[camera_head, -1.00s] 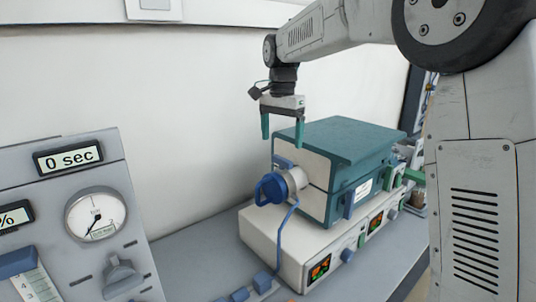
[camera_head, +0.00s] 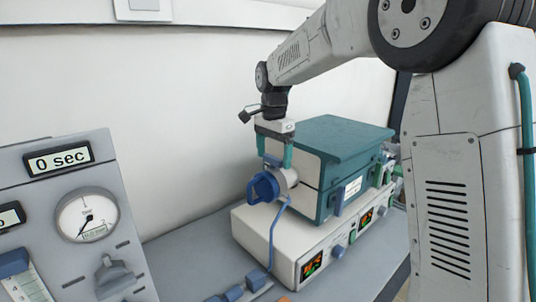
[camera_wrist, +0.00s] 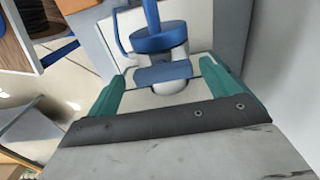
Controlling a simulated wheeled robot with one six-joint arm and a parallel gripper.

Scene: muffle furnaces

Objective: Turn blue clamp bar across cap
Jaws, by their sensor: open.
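The round blue cap (camera_head: 263,187) sits on the end of a pale cylindrical port on the teal and cream furnace (camera_head: 345,140). It also shows in the wrist view (camera_wrist: 160,38). The blue clamp bar (camera_wrist: 165,74) lies across the pale port just behind the cap. In the head view the bar is small and partly hidden by my fingers. My gripper (camera_head: 275,157) points down over the port, with its teal fingers apart. In the wrist view the fingers stand on either side of the bar, with gaps; contact is not visible.
A white control base (camera_head: 275,245) with lit displays carries the furnace. A grey panel with a gauge (camera_head: 87,218) stands at the left. The wall is behind.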

